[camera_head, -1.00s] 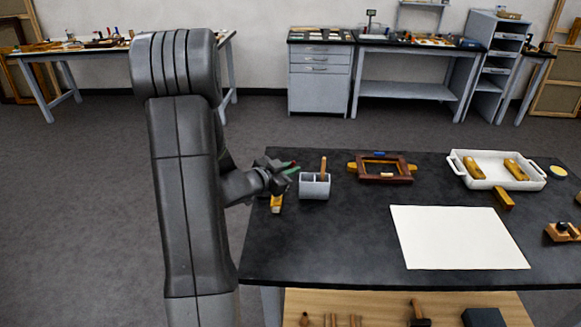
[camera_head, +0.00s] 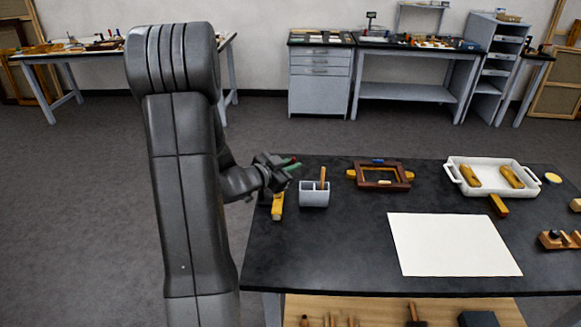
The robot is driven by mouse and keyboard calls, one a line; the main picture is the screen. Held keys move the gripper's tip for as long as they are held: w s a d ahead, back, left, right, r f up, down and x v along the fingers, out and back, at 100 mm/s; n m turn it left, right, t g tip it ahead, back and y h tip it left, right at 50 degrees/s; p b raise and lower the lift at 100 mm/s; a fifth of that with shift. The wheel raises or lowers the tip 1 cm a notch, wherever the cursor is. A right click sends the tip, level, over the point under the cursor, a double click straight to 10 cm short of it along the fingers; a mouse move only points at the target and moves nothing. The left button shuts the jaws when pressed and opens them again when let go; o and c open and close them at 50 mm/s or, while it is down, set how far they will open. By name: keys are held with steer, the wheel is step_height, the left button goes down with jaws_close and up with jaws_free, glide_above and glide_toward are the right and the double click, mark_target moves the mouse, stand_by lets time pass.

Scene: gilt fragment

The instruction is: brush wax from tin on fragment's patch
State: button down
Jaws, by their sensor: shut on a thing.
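My gripper (camera_head: 288,167) is over the back left corner of the dark table. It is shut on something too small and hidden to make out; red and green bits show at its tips. A yellow block-like piece (camera_head: 277,206) is just below it, its upper end partly hidden. A grey holder (camera_head: 314,195) to the right has a wooden handle (camera_head: 323,177) standing in it, perhaps a brush. A small round yellow-topped thing (camera_head: 552,178), perhaps the wax tin, is at the far right. I cannot tell which piece is the fragment, and no patch is discernible.
A brown frame (camera_head: 404,178) and a white tray (camera_head: 450,176) with two gilt pieces stand along the back. A yellow piece (camera_head: 498,205) lies before the tray. A white sheet (camera_head: 453,246) covers the middle right. Wooden blocks (camera_head: 558,239) are at the right edge. The front left tabletop is clear.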

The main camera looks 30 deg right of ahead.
steer(key=shift+r, duration=0.4)
step_height(320, 180, up, 3)
steer(key=p, duration=0.2)
steer(key=shift+p, duration=0.35)
steer(key=shift+f, duration=0.1)
